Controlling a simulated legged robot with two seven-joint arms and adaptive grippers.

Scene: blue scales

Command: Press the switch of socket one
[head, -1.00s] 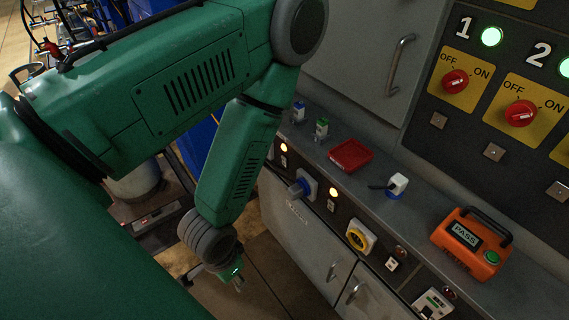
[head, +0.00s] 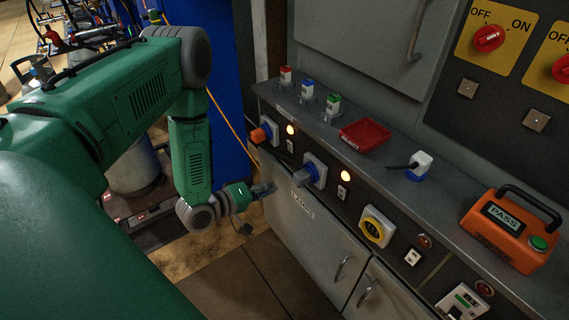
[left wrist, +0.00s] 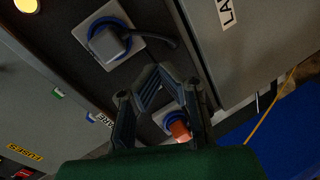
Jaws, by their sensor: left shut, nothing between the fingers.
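A row of sockets runs along the dark panel below the grey bench top. The leftmost holds an orange plug (head: 260,134), with a small rocker switch (head: 291,146) under a lit lamp to its right. The middle socket (head: 311,173) holds a grey-blue plug, and its switch (head: 342,191) is to its right. The yellow socket (head: 375,228) has a switch (head: 412,257). No socket numbers can be read. My left gripper (head: 268,188) is shut and empty, below the panel by the cabinet door. In the left wrist view, the gripper (left wrist: 156,82) partly covers the orange plug (left wrist: 180,131).
On the bench are small connectors (head: 308,91), a red tray (head: 365,134), a white-and-blue plug (head: 420,165) and an orange PASS tester (head: 508,228). A handle (head: 341,267) sticks out of the cabinet door. Open floor (head: 215,265) is beneath my left arm.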

